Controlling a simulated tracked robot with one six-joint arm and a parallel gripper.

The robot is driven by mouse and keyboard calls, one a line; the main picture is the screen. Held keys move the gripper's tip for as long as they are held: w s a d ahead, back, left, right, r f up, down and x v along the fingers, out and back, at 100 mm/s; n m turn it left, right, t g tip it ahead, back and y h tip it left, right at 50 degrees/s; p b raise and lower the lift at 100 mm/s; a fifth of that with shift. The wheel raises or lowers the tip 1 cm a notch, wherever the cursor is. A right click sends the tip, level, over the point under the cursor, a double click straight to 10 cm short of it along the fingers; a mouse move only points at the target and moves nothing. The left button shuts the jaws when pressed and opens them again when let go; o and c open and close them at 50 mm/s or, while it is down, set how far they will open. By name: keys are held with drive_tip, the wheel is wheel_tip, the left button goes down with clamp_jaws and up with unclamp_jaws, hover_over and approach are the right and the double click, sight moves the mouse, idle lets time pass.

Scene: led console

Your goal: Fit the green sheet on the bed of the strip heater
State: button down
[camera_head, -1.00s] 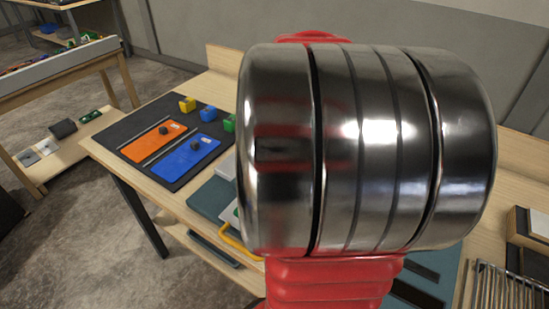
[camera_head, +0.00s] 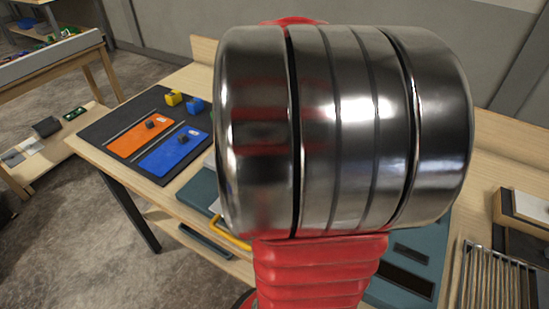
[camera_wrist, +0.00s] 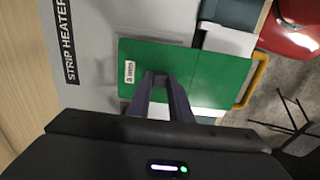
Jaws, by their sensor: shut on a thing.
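In the wrist view the green sheet (camera_wrist: 218,75) lies flat-on below the fingers, with a small white label near its left edge. My gripper (camera_wrist: 162,78) is shut on it, near its middle; the fingers hide the exact grip point. The strip heater (camera_wrist: 92,50) is a pale grey surface with a black "STRIP HEATER" label, left of and partly under the sheet. I cannot tell whether the sheet touches it or hangs above. In the head view my large metal and red arm links hide the sheet and gripper.
Orange (camera_head: 140,138) and blue (camera_head: 174,151) sheets with black knobs lie on a dark mat at the left, near yellow (camera_head: 174,98) and blue (camera_head: 195,105) blocks. A yellow handle (camera_wrist: 257,78) is close to the green sheet's right edge. A metal rack (camera_head: 490,275) stands at the right.

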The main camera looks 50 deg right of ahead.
drive_tip(key=shift+f, duration=0.95)
idle(1.4)
drive_tip(key=c, duration=1.5)
unclamp_jaws()
drive_tip(key=shift+c, duration=0.2)
wheel_tip(320, 180, up, 14)
drive_tip(key=shift+f, duration=0.15)
